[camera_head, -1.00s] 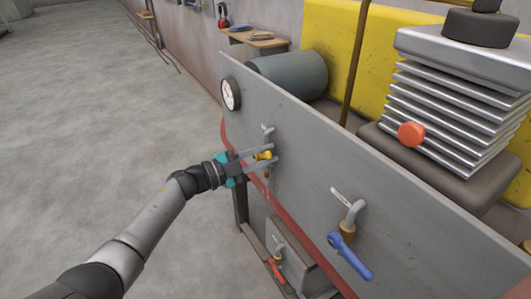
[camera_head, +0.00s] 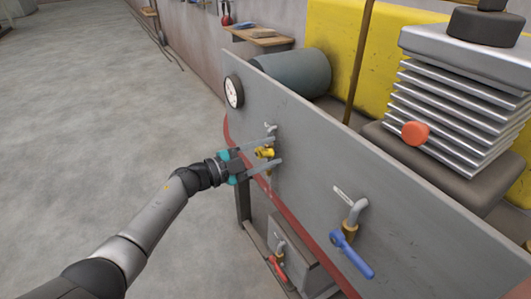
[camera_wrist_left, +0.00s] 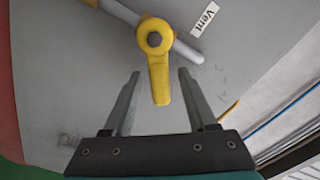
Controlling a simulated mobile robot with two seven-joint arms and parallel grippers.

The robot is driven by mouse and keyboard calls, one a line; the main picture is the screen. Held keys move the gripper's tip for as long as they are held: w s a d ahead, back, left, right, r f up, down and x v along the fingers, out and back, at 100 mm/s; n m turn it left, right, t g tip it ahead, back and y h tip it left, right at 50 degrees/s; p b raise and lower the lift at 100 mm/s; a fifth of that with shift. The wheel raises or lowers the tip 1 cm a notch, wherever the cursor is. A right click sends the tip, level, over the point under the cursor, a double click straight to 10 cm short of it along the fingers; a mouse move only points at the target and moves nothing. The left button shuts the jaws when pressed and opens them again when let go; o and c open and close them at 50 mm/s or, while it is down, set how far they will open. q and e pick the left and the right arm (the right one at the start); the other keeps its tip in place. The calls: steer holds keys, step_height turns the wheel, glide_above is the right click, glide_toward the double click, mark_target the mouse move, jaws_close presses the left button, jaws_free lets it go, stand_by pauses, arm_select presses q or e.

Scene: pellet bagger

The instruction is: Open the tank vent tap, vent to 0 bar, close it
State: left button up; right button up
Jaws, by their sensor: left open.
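The vent tap has a yellow lever (camera_head: 264,152) on a grey panel; in the left wrist view the lever (camera_wrist_left: 158,80) sits beside a "Vent" label (camera_wrist_left: 205,19). The lever lies crosswise to its grey pipe (camera_wrist_left: 186,51) and points towards my gripper. My left gripper (camera_head: 277,150) is open at the tap. In the left wrist view its fingertips (camera_wrist_left: 160,73) stand either side of the lever's end, with a gap on both sides. The round white pressure gauge (camera_head: 233,91) is at the panel's left end; its reading is too small to tell. My right gripper is not in view.
A blue-handled tap (camera_head: 351,254) is lower right on the panel (camera_head: 310,165). A red-handled tap (camera_head: 277,268) is below. Behind the panel stand a grey cylinder (camera_head: 295,70) and a finned compressor block (camera_head: 450,95) with an orange knob (camera_head: 415,133). Open floor lies left.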

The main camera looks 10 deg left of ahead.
arm_select(q)
steer(key=shift+s+a, duration=0.15)
steer(key=shift+a, duration=0.1)
steer(key=p+v, duration=0.2)
steer(key=v, duration=0.3)
steer(key=shift+s+a, duration=0.25)
steer(key=p, duration=0.2)
glide_toward(265, 153)
steer(key=v, duration=0.4)
steer(key=shift+s+a, duration=0.15)
steer(key=shift+a, duration=0.05)
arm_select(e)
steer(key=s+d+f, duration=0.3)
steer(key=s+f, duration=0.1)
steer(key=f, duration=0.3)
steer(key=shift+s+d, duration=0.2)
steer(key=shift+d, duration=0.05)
